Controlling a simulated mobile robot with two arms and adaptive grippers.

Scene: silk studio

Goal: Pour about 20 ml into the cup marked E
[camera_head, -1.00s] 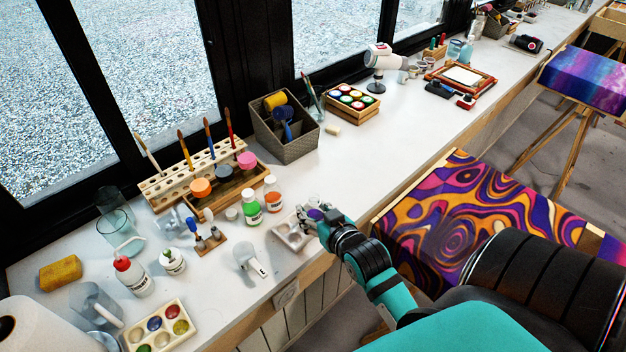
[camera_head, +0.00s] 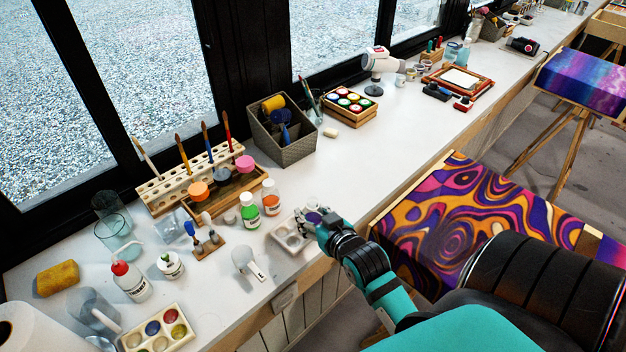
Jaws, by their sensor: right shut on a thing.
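My right gripper (camera_head: 308,218) is shut on a small purple-topped thing (camera_head: 315,215). Its fingers hide most of this thing, and I cannot tell whether it is tilted. The gripper is over the right end of a white welled tray (camera_head: 289,238) near the counter's front edge. No letter E is readable on any cup from here. A small pale cup (camera_head: 230,217) stands left of a green bottle (camera_head: 249,209). My left gripper is not in view.
A white scoop-like thing (camera_head: 247,262) lies left of the tray. A red-capped bottle (camera_head: 130,281), a white jar (camera_head: 171,265) and a paint palette (camera_head: 158,330) stand at the left. A brush rack (camera_head: 165,194) is behind.

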